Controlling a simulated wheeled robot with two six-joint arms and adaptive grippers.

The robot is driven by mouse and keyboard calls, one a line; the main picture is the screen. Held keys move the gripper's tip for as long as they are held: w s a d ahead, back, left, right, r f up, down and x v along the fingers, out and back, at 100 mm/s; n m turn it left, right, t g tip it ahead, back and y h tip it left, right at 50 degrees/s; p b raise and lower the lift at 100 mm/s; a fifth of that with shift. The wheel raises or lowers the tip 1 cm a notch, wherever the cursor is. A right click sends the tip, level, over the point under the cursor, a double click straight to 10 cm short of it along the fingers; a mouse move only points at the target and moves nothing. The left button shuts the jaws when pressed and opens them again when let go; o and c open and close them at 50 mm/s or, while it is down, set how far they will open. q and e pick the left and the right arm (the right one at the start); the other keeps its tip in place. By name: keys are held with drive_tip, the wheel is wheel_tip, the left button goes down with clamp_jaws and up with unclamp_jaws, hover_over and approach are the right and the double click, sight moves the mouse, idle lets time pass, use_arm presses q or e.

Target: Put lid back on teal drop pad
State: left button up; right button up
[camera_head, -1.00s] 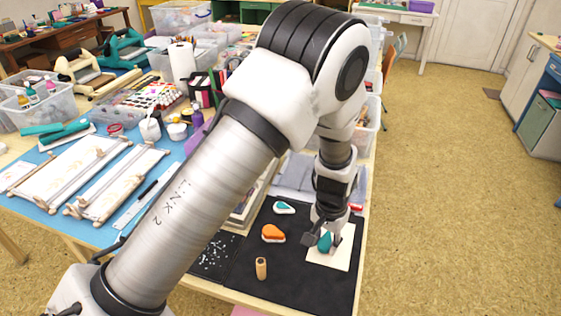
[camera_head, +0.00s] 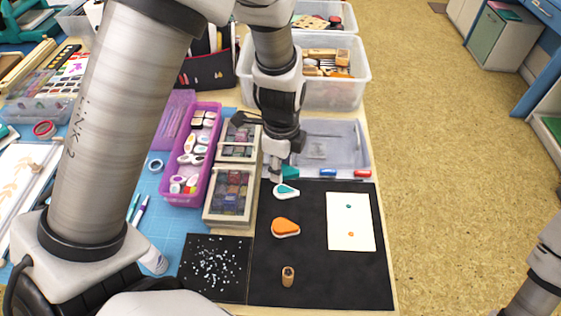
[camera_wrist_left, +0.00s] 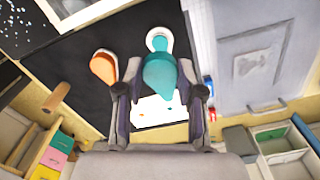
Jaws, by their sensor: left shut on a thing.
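The teal drop pad (camera_head: 285,191) is an open drop-shaped pad with a white rim, at the top of the black mat. It shows in the left wrist view (camera_wrist_left: 158,37), partly hidden behind the teal lid (camera_wrist_left: 160,77). My left gripper (camera_head: 283,172) is shut on the teal lid, which also shows in the head view (camera_head: 290,172). In the left wrist view my fingers (camera_wrist_left: 160,100) flank the lid. The lid appears above the pad and close to it; the exact gap is unclear. My right gripper is out of view.
The orange drop pad (camera_head: 285,227) and a wooden stamp (camera_head: 288,276) lie on the black mat (camera_head: 330,285). A white card (camera_head: 350,238) bears a teal and an orange mark. A grey clear tray (camera_head: 325,145) and boxed pads (camera_head: 231,195) border the mat.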

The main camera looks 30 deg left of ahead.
sight(281, 188)
use_arm(q)
drive_tip(key=shift+d+f+b, duration=0.1)
drive_tip(key=shift+f+b, duration=2.1)
drive_tip(key=shift+f, duration=0.6)
drive_tip(key=shift+f+b, duration=0.55)
drive_tip(key=shift+f, duration=0.05)
drive_tip(key=o, duration=0.8)
drive_tip(key=o, duration=0.4)
drive_tip(key=shift+r, duration=0.1)
